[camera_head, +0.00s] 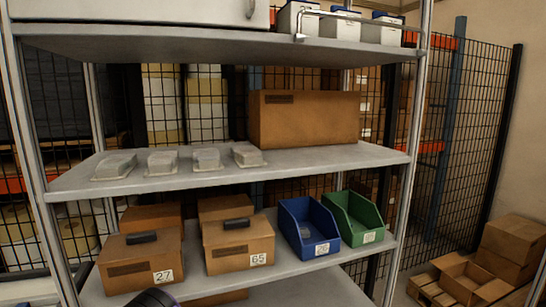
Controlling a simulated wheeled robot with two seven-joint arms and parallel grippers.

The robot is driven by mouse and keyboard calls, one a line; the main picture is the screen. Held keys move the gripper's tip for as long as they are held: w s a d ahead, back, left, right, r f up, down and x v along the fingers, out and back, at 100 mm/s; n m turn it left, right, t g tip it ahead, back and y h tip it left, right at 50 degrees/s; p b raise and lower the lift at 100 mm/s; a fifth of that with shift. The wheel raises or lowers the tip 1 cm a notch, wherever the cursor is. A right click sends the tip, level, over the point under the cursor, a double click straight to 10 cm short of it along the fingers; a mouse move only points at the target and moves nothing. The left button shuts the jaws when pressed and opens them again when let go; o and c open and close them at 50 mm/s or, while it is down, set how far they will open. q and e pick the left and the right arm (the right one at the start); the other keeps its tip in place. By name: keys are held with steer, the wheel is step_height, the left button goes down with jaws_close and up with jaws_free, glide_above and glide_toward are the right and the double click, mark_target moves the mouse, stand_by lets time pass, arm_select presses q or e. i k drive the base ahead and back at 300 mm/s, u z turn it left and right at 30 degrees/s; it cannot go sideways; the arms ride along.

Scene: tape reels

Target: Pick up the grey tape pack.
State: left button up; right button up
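Several similar grey packs stand in a row on the left half of the middle shelf (330,160). They are the leftmost pack (115,167), a second pack (162,162), a third pack (207,159) and the rightmost pack (247,155). They are apart from each other, with low, flat bases and raised tops. I cannot tell which one the task means. Neither of my grippers shows. A dark rounded part at the bottom edge shows no fingers.
A large brown box (303,119) stands behind on the middle shelf's right half. Below are cartons marked 27 (140,262) and 65 (238,246), a blue bin (307,228) and a green bin (352,219). The top shelf (150,43) overhangs; metal posts (408,150) flank the rack.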

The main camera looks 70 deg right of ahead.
mark_target(164, 163)
steer(key=z, duration=2.05)
